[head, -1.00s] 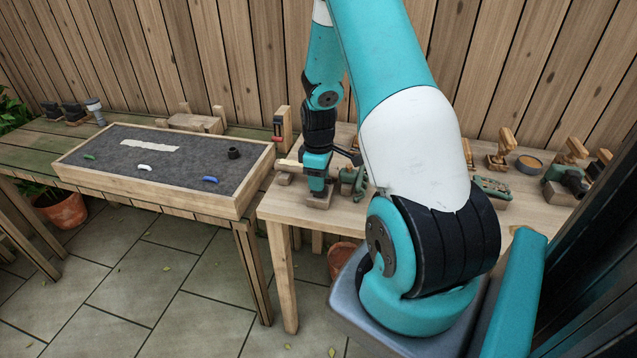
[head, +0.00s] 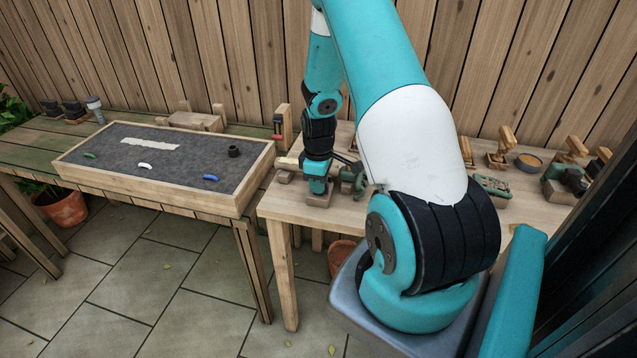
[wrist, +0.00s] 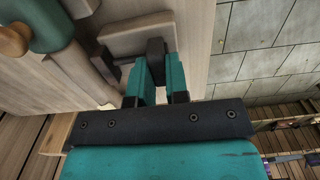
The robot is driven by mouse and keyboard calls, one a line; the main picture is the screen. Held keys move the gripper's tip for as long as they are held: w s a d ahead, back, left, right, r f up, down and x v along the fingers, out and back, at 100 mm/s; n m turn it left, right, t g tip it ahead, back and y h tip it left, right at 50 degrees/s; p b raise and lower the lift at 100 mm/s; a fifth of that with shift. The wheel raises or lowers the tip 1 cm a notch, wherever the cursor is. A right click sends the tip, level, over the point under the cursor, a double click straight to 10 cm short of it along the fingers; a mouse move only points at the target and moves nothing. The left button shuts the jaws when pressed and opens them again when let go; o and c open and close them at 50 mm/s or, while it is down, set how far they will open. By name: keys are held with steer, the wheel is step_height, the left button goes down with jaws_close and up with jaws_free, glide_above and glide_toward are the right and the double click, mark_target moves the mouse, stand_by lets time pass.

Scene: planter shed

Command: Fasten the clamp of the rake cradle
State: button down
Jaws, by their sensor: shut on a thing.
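The rake cradle is a pale wooden block (wrist: 133,36) at the left front of the right-hand bench. It also shows low beside my gripper in the head view (head: 318,200). A dark clamp piece (wrist: 156,47) stands at the block's edge, between my fingers. My gripper (wrist: 160,72) is shut on this dark piece; in the head view it points down at the cradle (head: 318,187). A wooden handle (head: 287,164) sticks out to the left of the gripper. My fingers hide part of the clamp, and I cannot tell whether it is fastened.
A green tool (wrist: 40,22) with a wooden knob lies close by on the bench (head: 430,220). A gravel-filled tray (head: 110,172) stands on the left bench. A wooden post with a red-handled part (head: 281,128) rises behind the gripper. Several tools stand farther right.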

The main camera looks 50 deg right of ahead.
steer(key=shift+m, duration=0.3)
steer(key=m, duration=0.8)
steer(key=shift+b, duration=0.35)
steer(key=m, duration=0.9)
steer(key=shift+m, duration=0.3)
steer(key=c, duration=1.1)
jaws_free()
step_height(320, 180, up, 18)
steer(key=shift+f+b, duration=0.25)
steer(key=shift+b, duration=0.6)
